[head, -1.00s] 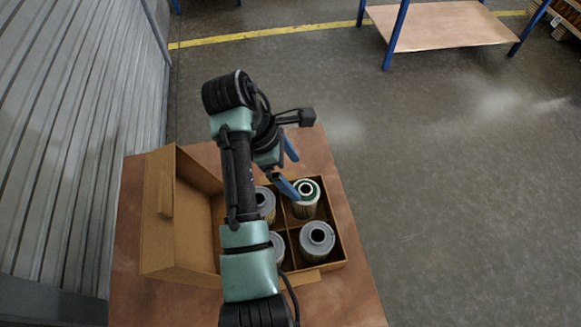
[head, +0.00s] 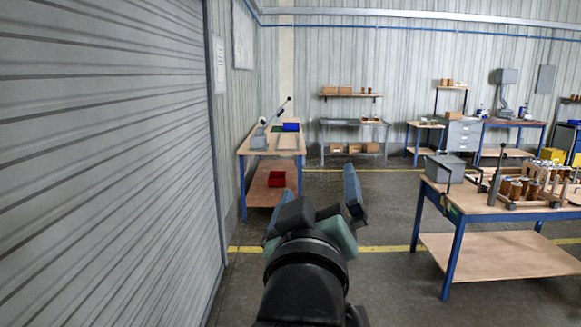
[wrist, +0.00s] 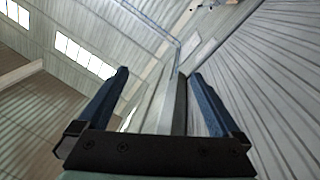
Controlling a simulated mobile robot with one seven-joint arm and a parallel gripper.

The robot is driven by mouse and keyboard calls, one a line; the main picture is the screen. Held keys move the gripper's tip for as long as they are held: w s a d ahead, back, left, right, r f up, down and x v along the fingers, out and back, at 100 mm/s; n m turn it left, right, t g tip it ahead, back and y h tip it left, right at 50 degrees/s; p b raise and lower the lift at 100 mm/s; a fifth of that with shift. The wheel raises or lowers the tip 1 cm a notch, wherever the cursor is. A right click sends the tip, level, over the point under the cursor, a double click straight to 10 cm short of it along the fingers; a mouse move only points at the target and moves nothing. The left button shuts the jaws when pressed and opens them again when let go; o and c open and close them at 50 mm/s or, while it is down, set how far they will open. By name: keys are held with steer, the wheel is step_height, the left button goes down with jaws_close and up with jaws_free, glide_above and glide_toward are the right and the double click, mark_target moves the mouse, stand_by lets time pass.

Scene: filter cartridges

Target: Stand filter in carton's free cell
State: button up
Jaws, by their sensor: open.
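My gripper (head: 314,203) is raised in front of the head camera, its blue fingers spread and pointing up and away. In the wrist view the two fingers (wrist: 160,73) stand wide apart with nothing between them, only the walls and ceiling of the hall behind. The carton and its filters do not show in either view now. Several brown cylinders with pale tops (head: 515,188) stand in a rack on the right table; I cannot tell at this size whether they are filters.
A blue-legged table (head: 500,213) with a grey box (head: 445,168) stands on the right. A bench (head: 290,143) with a red bin (head: 277,179) on its lower shelf stands by the left wall. A corrugated shutter (head: 100,160) fills the left. Open floor (head: 390,215) lies between.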

steer(key=s+a+r+m+t+y, duration=0.2)
steer(key=s+r+t, duration=0.6)
steer(key=s+r, duration=0.8)
steer(key=shift+a+r+m+y, duration=0.25)
steer(key=shift+a+m, duration=0.45)
steer(key=shift+m, duration=0.4)
